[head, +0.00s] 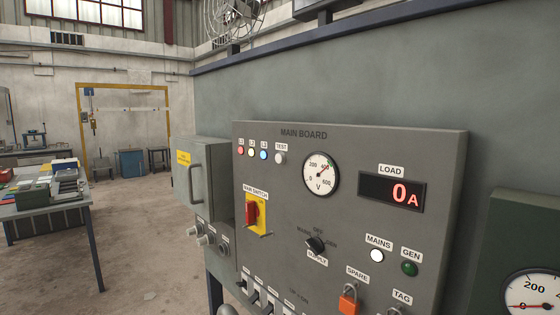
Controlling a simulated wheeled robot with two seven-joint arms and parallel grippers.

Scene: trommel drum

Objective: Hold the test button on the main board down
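The main board (350,220) is a grey panel that fills the middle of the head view, turned at an angle to me. The test button (280,158) is a small pale round button near the board's top left, under a TEST label. Nothing touches it. Left of it is a row of three small lamps, red L1 (241,150), pale yellow L2 (252,152) and blue L3 (263,155). The voltmeter (320,174) needle points near 400, and the load display (392,192) reads 0 A. Neither gripper can be made out.
A grey box with an open door (188,188) stands out left of the board. A red switch on a yellow plate (255,216), a supply knob (315,244) and an orange padlock (348,300) project from the board. A workbench (50,203) stands far left, with clear floor between.

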